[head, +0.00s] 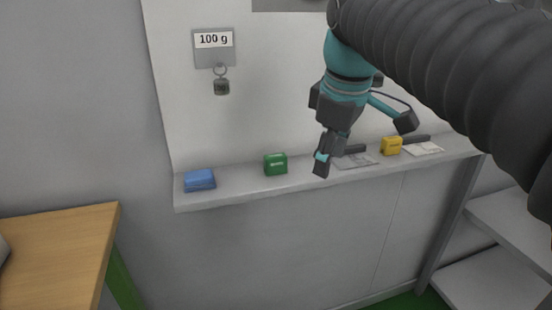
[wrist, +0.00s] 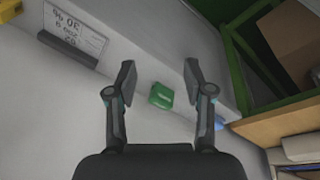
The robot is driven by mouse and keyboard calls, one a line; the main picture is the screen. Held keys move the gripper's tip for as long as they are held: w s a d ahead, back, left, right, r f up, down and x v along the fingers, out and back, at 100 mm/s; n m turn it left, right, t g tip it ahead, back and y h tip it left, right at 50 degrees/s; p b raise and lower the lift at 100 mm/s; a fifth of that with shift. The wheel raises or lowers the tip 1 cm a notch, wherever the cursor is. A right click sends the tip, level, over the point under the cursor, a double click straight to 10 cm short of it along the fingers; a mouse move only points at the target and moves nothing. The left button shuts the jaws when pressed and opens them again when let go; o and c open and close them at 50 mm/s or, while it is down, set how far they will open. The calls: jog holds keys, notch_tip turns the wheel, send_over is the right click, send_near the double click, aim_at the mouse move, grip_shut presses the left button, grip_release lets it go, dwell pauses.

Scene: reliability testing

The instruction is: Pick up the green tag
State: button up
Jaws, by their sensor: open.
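The green tag (head: 275,164) is a small green block with a pale label, standing on the narrow light-grey shelf (head: 240,190) between a blue block and my gripper. In the wrist view the green tag (wrist: 161,95) lies beyond the fingertips, between the two fingers as seen from the camera. My gripper (head: 321,165) is in front of the shelf, to the right of the green tag. In the wrist view my gripper (wrist: 158,82) is open, with nothing between its fingers.
A blue block (head: 199,180) lies left on the shelf, and a yellow block (head: 391,145) stands right beside papers (head: 424,148). A weight (head: 221,86) hangs under a "100 g" sign (head: 213,46). A wooden table (head: 60,250) stands at the lower left.

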aim_at(278, 155)
jog(key=w+a+r+n+g, duration=0.3)
jog(key=w+a+r+n, duration=0.5)
jog(key=n, duration=0.2)
jog(key=f+b, duration=0.2)
jog(key=f, duration=0.6)
jog(key=shift+w+f+b, duration=0.15)
jog(key=shift+w+b, duration=0.05)
jog(key=shift+b, duration=0.2)
jog(key=shift+s+a+f+b, duration=0.1)
jog(key=shift+f+b, duration=0.15)
jog(key=shift+f, duration=0.6)
jog(key=shift+w+a+f+b, duration=0.1)
jog(key=shift+f+b, duration=0.15)
jog(key=shift+f, duration=0.65)
jog(key=shift+s+a+f+b, duration=0.1)
jog(key=shift+f+b, duration=0.15)
jog(key=shift+f, duration=0.6)
grip_shut()
